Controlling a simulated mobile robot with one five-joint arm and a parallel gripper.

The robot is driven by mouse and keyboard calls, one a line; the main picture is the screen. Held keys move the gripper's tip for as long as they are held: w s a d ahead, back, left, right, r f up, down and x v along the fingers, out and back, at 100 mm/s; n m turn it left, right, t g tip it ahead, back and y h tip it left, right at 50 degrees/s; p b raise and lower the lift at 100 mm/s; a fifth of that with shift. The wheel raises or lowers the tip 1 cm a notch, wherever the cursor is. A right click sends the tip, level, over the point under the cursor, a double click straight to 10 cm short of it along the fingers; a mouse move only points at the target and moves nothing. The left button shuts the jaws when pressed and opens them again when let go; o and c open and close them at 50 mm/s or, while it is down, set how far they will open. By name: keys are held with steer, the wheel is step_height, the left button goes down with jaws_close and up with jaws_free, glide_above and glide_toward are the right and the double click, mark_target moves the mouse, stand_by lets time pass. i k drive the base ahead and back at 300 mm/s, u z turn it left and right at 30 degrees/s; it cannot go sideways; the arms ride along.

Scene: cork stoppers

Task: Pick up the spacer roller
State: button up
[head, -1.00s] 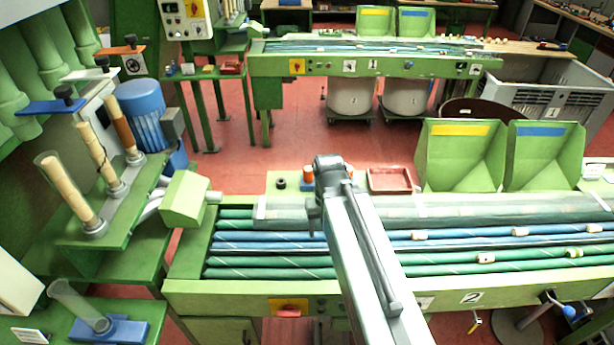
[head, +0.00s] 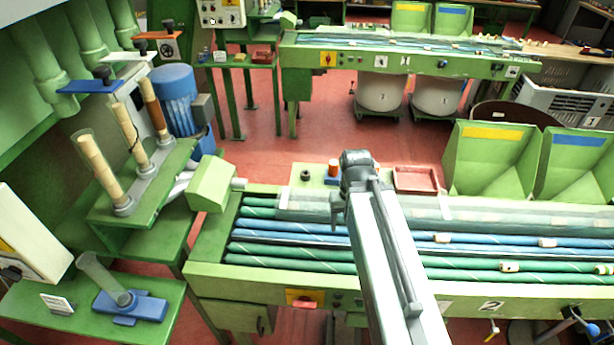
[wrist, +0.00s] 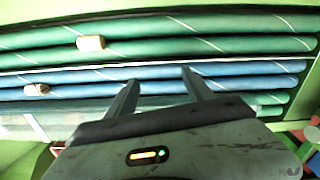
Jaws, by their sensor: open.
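Two small pieces stand on a ledge behind the near roller machine: a black ring-like piece (head: 305,176) and an orange cylinder (head: 333,167). I cannot tell which, if either, is the spacer roller. My gripper (head: 338,214) hangs over the machine's rollers, in front of and below these pieces in the head view. In the wrist view, my gripper (wrist: 157,76) shows two parted fingers with nothing between them. Blue rollers (wrist: 165,72) and green rollers (wrist: 200,46) lie beyond the fingertips. My arm hides part of the machine in the head view.
Cork stoppers (wrist: 90,43) sit on the rollers. A red tray (head: 416,181) lies behind the machine, with green hoppers (head: 489,165) to its right. A stand with tubes (head: 100,172) and a blue motor (head: 172,92) are at left.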

mark_target(333, 164)
steer(key=k, duration=0.5)
steer(key=u, duration=1.3)
steer(key=i, duration=0.75)
steer(key=u, duration=0.2)
